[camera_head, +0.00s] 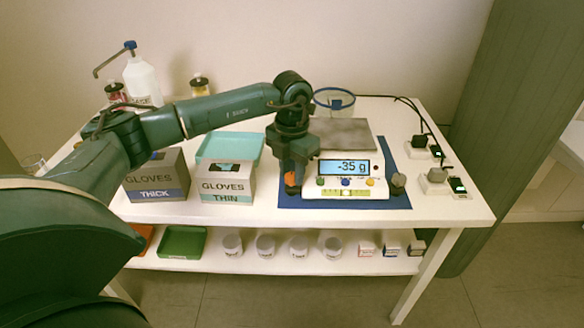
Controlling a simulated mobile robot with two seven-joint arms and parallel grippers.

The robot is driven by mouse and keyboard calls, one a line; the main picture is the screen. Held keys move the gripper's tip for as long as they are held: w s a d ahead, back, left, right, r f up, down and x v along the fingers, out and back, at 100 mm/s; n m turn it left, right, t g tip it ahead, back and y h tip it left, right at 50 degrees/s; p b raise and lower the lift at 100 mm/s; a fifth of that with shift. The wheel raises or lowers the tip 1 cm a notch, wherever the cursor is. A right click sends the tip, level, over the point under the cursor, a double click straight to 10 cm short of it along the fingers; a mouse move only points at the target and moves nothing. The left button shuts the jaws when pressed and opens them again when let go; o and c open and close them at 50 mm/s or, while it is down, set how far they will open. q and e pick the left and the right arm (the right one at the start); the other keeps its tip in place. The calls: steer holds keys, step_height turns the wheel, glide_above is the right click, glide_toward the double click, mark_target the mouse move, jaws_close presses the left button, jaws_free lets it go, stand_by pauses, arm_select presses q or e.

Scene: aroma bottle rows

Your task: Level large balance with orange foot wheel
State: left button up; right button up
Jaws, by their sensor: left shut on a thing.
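The large balance (345,187) stands on a blue mat (393,165) at the right half of the table. It has a grey weighing plate (340,133), and its display reads -35 g. The orange foot wheel (290,179) is at its front left corner. A grey foot wheel (398,182) is at its front right corner. My left gripper (291,186) points down at the front left corner and is shut on the orange foot wheel, with its fingers partly hiding the wheel. My right gripper is not in view.
Glove boxes marked THICK (157,178) and THIN (226,185) stand left of the balance, with a teal tray (230,148) behind. A glass container (334,101) stands behind the balance. Plugs and cables (437,175) lie at the right. Cups (266,245) are on the lower shelf.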

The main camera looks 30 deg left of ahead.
mark_target(292, 176)
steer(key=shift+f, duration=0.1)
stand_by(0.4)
arm_select(q)
steer(key=o, duration=1)
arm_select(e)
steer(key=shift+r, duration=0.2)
arm_select(q)
steer(key=shift+r, duration=0.15)
step_height(292, 176, up, 13)
steer(key=shift+f+p, duration=0.1)
steer(key=shift+p, duration=0.35)
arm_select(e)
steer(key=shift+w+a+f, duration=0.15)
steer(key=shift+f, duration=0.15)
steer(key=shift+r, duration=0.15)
